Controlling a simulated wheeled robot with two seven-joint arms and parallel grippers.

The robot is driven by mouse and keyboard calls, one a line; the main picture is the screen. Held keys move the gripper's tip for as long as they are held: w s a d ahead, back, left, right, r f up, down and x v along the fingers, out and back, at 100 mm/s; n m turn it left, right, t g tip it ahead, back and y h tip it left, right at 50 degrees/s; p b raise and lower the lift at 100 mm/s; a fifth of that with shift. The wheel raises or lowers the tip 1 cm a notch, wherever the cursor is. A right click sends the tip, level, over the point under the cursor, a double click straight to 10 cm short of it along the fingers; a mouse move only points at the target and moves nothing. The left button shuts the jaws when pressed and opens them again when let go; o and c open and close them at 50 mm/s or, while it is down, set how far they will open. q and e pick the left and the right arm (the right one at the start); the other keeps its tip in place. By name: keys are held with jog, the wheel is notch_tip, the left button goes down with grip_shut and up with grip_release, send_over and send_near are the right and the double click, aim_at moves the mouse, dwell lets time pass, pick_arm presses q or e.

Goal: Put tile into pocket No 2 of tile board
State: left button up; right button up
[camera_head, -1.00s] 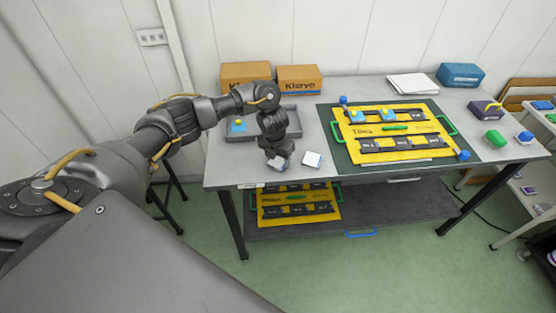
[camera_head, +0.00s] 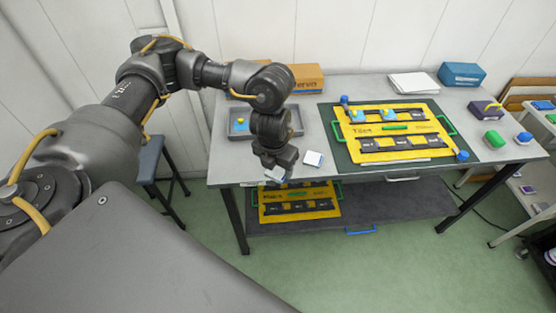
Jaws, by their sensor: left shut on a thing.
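The yellow tile board (camera_head: 375,156) lies on a dark mat on the table, with two rows of dark pockets. Two blue tiles with yellow knobs, one at the left (camera_head: 357,116) and one beside it (camera_head: 389,114), sit in its far row. Another blue tile with a yellow knob (camera_head: 239,123) lies in the grey tray. My left gripper (camera_head: 275,172) is shut on a small pale thing (camera_head: 278,174), largely hidden by the fingers, at the table's front edge, left of the board. The pocket numbers are too small to read. My right gripper is not in view.
A white square piece with a blue edge (camera_head: 314,158) lies right of my left gripper. The grey tray (camera_head: 296,119) is behind my arm. Green (camera_head: 494,139) and blue-and-white (camera_head: 523,139) objects stand at the table's right end. A second yellow board (camera_head: 300,205) is on the lower shelf.

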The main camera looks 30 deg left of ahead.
pick_arm(q)
jog(key=shift+s+d+r, duration=0.1)
jog(key=shift+s, duration=0.15)
jog(key=n, duration=0.1)
jog(key=f+n, duration=0.1)
jog(key=shift+s+d+f+n+b, duration=0.15)
jog(key=shift+d+n+b, duration=0.05)
jog(key=shift+n+b, duration=0.2)
jog(key=s+d+f+n+g+b, duration=0.1)
jog(key=f+n, duration=0.3)
jog(key=n, duration=0.9)
jog(key=s+d+f+n+g+b, duration=0.2)
jog(key=f+n, duration=0.3)
jog(key=n, duration=0.9)
jog(key=shift+s+d+y+b, duration=0.15)
jog(key=shift+s+y+b, duration=0.3)
jog(key=shift+s, duration=0.2)
